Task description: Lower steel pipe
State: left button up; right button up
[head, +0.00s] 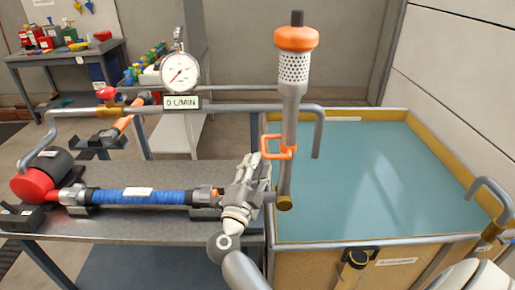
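A grey steel pipe (289,120) stands upright at the tank's left edge. Its top carries a perforated strainer section (293,70) and an orange cap (296,38); its brass-coloured lower end (284,203) is beside the table's right end. An orange handle (281,150) sticks out from the pipe's left side. My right gripper (252,168) points up just left of the pipe and below the handle, overlapping the end of the blue hose (150,197). I cannot tell whether its fingers touch or hold anything. My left gripper is not in view.
The water tank (420,242) with its yellow rim fills the right. A second bent pipe (230,108) runs above the table (190,232), its end hanging near the steel pipe. A gauge (180,72) reads 0 L/MIN. A red pump (37,182) sits at left.

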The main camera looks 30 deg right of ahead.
aim_at(263, 146)
jog(key=x, duration=0.7)
jog(key=shift+w+p, duration=0.15)
jog(key=shift+p, duration=0.25)
grip_shut()
